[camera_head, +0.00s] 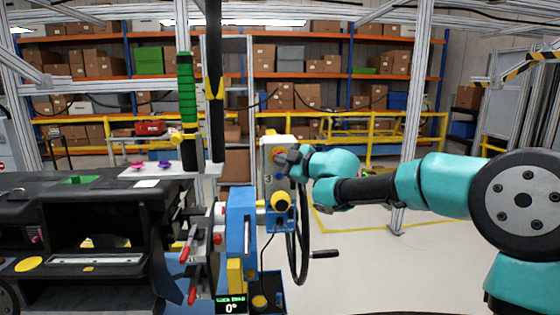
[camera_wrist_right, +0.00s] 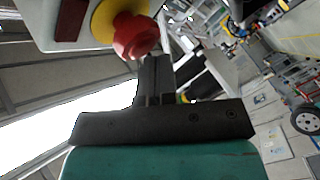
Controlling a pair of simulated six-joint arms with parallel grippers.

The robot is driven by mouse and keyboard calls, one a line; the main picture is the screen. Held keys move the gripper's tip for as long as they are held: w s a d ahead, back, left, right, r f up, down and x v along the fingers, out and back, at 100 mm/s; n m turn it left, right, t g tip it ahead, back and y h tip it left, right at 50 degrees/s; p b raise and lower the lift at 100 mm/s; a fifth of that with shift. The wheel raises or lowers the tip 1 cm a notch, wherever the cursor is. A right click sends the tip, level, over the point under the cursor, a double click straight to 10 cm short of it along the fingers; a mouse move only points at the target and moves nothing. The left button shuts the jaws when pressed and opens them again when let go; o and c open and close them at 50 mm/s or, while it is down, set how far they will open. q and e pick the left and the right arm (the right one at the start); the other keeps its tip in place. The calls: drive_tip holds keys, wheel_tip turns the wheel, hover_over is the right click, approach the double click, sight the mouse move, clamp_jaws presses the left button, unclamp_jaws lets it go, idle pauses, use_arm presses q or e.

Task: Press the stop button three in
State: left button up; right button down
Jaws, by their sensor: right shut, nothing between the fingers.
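A white control box (camera_head: 267,182) marked 3 stands on the blue stand in the head view. Its red stop button on a yellow ring (camera_head: 277,153) sits near the top, partly behind my right gripper (camera_head: 284,158). In the right wrist view the red button (camera_wrist_right: 135,36) shows clearly on the box face. My right gripper (camera_wrist_right: 156,62) is shut and empty, its fingertips close beside the red button. I cannot tell whether they touch it. My left gripper is not in view.
A black handwheel (camera_head: 300,245) with a crank handle hangs below the box. A blue clamp fixture with red-tipped levers (camera_head: 188,252) and a black dashboard (camera_head: 80,225) stand to the left. The floor (camera_head: 360,260) to the right is clear.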

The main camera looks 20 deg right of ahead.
drive_tip(key=shift+w, duration=0.15)
idle(0.4)
drive_tip(key=shift+s+a, duration=0.2)
drive_tip(key=shift+s, duration=0.6)
drive_tip(key=s, duration=0.2)
drive_tip(key=s+a, duration=0.1)
drive_tip(key=s, duration=0.2)
idle(0.3)
drive_tip(key=shift+w+f, duration=0.1)
idle(0.5)
